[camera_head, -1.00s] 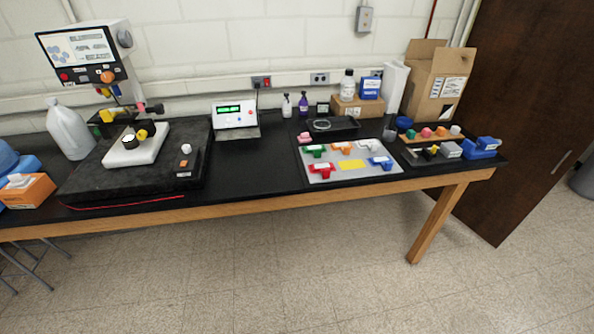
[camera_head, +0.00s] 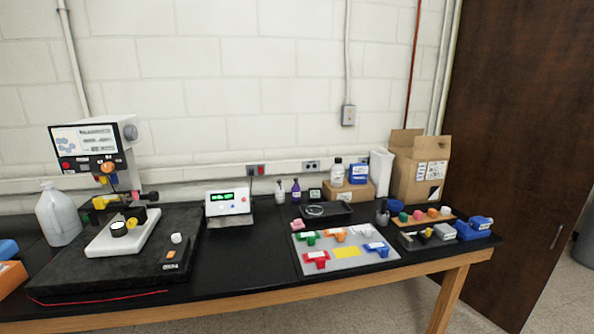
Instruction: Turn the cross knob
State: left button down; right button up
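I cannot tell for certain which part is the cross knob. Small coloured knobs sit on the measuring machine (camera_head: 97,148) at the left: a yellow-green one (camera_head: 99,203), a pink-red one (camera_head: 138,196) and an orange one (camera_head: 107,168) on its panel. A white knob (camera_head: 176,238) stands on the machine's black base beside an orange button (camera_head: 171,254). A grey board (camera_head: 318,266) at the right of the bench holds several coloured handle-shaped parts, among them a red one (camera_head: 316,259) and a blue one (camera_head: 377,248). Neither gripper shows.
The black bench (camera_head: 240,275) has clear room between the machine base and the grey board. A white meter (camera_head: 228,202) with a green display stands at the back. A white jug (camera_head: 58,216) is at the left. A cardboard box (camera_head: 408,178) and a brown door (camera_head: 510,150) are at the right.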

aim_at(132, 223)
jog(key=u, duration=1.25)
